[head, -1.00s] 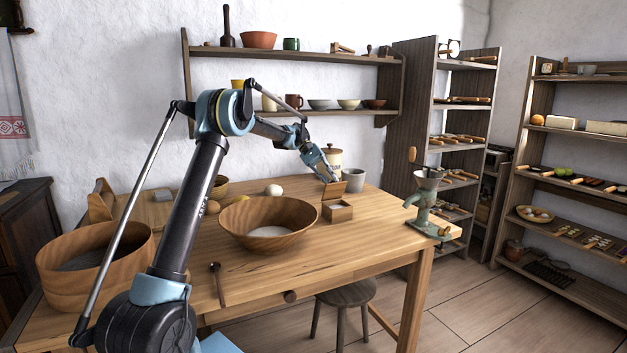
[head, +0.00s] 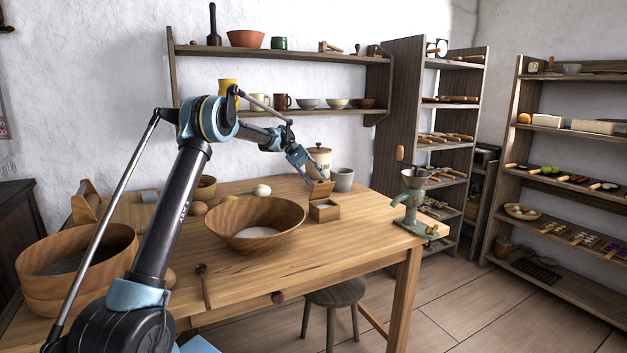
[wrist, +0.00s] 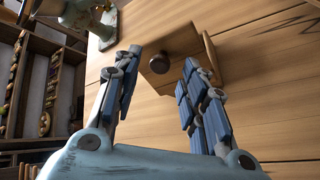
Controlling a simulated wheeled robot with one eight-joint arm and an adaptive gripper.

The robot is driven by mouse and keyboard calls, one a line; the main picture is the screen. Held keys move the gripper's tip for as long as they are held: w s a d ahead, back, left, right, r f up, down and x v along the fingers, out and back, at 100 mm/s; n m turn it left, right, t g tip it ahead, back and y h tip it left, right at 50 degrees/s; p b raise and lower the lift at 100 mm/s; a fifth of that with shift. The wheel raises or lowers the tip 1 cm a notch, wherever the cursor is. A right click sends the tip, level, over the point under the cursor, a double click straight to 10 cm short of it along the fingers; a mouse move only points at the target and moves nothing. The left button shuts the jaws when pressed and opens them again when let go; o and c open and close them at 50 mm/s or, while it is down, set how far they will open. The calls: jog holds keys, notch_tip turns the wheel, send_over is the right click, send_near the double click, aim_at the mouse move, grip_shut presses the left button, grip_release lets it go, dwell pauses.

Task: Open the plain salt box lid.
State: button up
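The plain salt box (head: 325,213) is a small square wooden box on the right part of the table, with white salt showing inside. Its lid (head: 321,191) stands raised at the back edge, roughly upright. My gripper (head: 307,180) is just behind and above the lid in the head view. In the wrist view my gripper (wrist: 161,66) is open, with its two blue-padded fingers spread apart. A wooden panel with a round dark knob (wrist: 158,63), apparently the lid, shows between and beyond the fingertips. I cannot tell whether a finger touches it.
A lidded cream jar (head: 319,160) and a grey cup (head: 343,180) stand close behind the box. A large wooden bowl (head: 254,225) is to its left. A green grinder (head: 412,203) is clamped at the table's right edge. Bare table lies in front of the box.

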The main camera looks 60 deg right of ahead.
jog(key=shift+w, duration=0.1)
jog(key=v, duration=0.7)
jog(key=shift+r, duration=0.1)
dwell(0.7)
